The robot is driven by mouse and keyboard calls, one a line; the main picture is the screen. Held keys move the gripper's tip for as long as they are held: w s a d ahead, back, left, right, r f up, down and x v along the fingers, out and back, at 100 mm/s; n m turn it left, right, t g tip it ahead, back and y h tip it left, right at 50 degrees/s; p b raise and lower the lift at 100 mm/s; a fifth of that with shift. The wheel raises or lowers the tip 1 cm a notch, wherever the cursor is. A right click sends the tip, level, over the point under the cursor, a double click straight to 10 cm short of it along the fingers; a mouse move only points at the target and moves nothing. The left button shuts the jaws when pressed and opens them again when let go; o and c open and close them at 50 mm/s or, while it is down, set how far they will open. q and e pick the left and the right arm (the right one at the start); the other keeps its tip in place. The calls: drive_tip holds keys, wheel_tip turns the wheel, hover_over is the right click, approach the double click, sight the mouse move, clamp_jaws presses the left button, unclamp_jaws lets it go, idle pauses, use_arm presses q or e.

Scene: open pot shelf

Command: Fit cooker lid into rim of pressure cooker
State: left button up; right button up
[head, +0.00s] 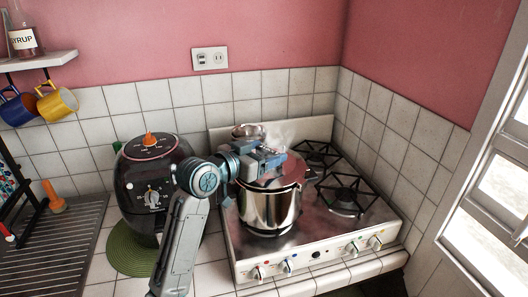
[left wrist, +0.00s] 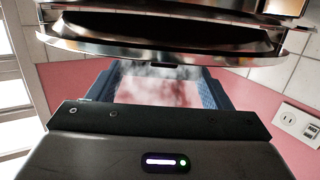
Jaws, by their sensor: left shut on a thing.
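The silver pressure cooker (head: 268,212) stands upright on the stove's front left burner. The cooker lid (head: 290,172), shiny and reflecting the red wall, is over the cooker's mouth; my gripper partly covers it. My left gripper (head: 272,160) is above the cooker and shut on the lid. In the left wrist view, my gripper's two blue fingers (left wrist: 157,82) stand either side, with the dark, silver-edged lid (left wrist: 160,50) across the top of the picture. Whether the lid is seated in the rim, I cannot tell. My right gripper is in neither view.
The white stove (head: 335,250) has free black burners (head: 343,194) to the right. A dark round cooker with an orange knob (head: 155,175) stands at the left on a green mat (head: 130,252). A silver vessel (head: 248,131) is behind my gripper. Whitish steam rises near it.

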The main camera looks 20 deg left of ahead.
use_arm(q)
drive_tip(key=shift+f+b, duration=0.35)
drive_tip(key=shift+f, duration=0.25)
idle(0.5)
drive_tip(key=o, duration=1.4)
drive_tip(key=shift+c, duration=0.2)
drive_tip(key=shift+s, duration=0.1)
drive_tip(key=shift+s+a+f, duration=0.1)
drive_tip(key=shift+s, duration=0.05)
drive_tip(key=b+v, duration=0.3)
drive_tip(key=v, duration=0.7)
drive_tip(key=shift+r+b, duration=0.25)
drive_tip(key=shift+b, duration=0.1)
drive_tip(key=shift+s, duration=0.15)
